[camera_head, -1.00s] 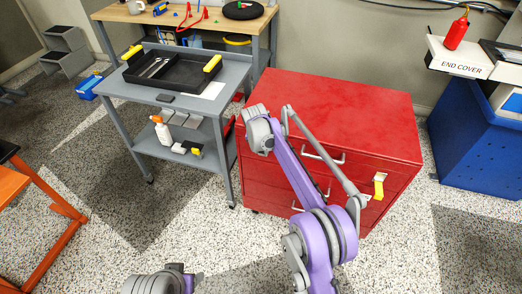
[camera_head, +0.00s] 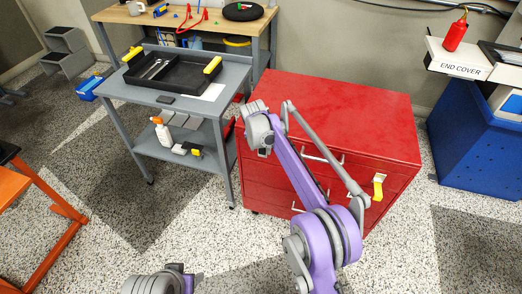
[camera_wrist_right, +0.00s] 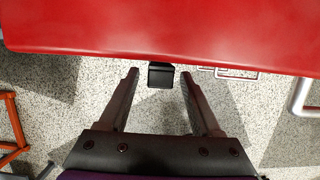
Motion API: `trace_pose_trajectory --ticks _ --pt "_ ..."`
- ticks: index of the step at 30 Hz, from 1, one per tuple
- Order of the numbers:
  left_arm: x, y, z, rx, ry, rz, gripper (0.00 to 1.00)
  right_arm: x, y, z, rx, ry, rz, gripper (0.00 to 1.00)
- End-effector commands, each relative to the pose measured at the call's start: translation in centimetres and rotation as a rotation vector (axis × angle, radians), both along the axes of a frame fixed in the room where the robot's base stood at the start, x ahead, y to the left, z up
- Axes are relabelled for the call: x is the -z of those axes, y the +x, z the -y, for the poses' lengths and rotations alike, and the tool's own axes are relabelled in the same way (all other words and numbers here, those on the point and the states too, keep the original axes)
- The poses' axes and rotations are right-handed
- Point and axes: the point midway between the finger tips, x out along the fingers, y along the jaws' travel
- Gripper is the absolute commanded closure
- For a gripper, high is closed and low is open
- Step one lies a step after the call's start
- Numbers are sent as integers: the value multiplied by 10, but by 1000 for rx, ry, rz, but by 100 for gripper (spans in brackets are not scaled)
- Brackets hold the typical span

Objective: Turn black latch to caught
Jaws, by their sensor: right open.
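The black latch (camera_wrist_right: 161,75) is a small dark block just below the front edge of the red cabinet's top in the right wrist view. My right gripper (camera_wrist_right: 160,73) is open, with one finger on each side of the latch and a visible gap to each. Nothing is held. In the head view my right gripper (camera_head: 264,151) is at the left front of the red cabinet (camera_head: 340,110), and the latch cannot be made out there. My left gripper is not in view; only a grey and purple part of my own body shows at the bottom edge.
A grey cart (camera_head: 180,100) with a black tray stands to the left. A blue bin (camera_head: 478,150) stands at the right. Speckled floor in front is clear.

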Motion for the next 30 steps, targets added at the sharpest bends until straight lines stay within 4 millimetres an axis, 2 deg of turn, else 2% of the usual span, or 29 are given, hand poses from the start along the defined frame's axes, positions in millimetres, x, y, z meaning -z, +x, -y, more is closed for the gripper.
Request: trace_pose_trajectory --ticks 1,6,12,16,30 --pt "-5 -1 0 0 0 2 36 -14 -4 -1 -1 0 1 35" --pt "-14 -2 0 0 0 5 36 -47 -13 -5 -2 0 1 35" --pt "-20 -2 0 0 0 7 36 -72 -20 -6 -1 0 1 35" --pt "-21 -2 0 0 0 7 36 -77 -21 -7 0 0 1 35" --pt "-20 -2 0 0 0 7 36 -77 -22 -7 2 1 0 35"
